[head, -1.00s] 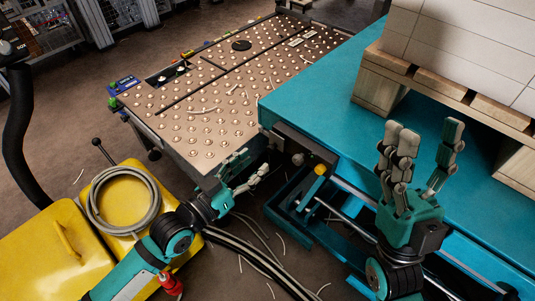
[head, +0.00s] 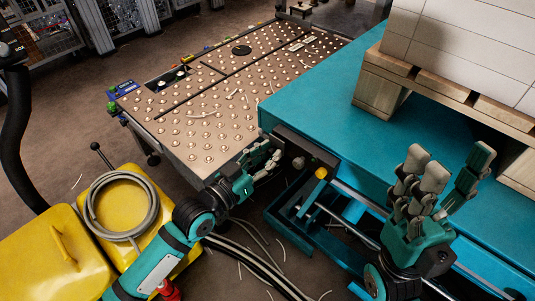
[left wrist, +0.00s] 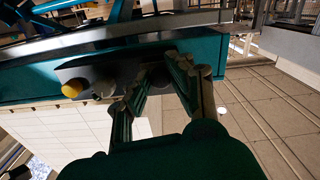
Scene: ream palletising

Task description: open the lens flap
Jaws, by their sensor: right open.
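A dark housing (head: 296,147) with a yellow knob (head: 321,173) is fixed at the near corner of the teal table. The left wrist view shows this housing (left wrist: 88,72) with the yellow knob (left wrist: 72,88) and grey round parts. I cannot make out which part is the lens flap. My left gripper (head: 268,158) is at the left end of the housing. My right gripper (head: 443,165) is open and empty, fingers up, in front of the teal table.
The teal table (head: 310,100) carries a wooden pallet (head: 385,88) with white stacked blocks (head: 465,40). A ball-studded transfer table (head: 215,110) stands to the left behind. A yellow case (head: 60,245) with a coiled grey hose (head: 92,228) is at lower left. Cables lie on the floor.

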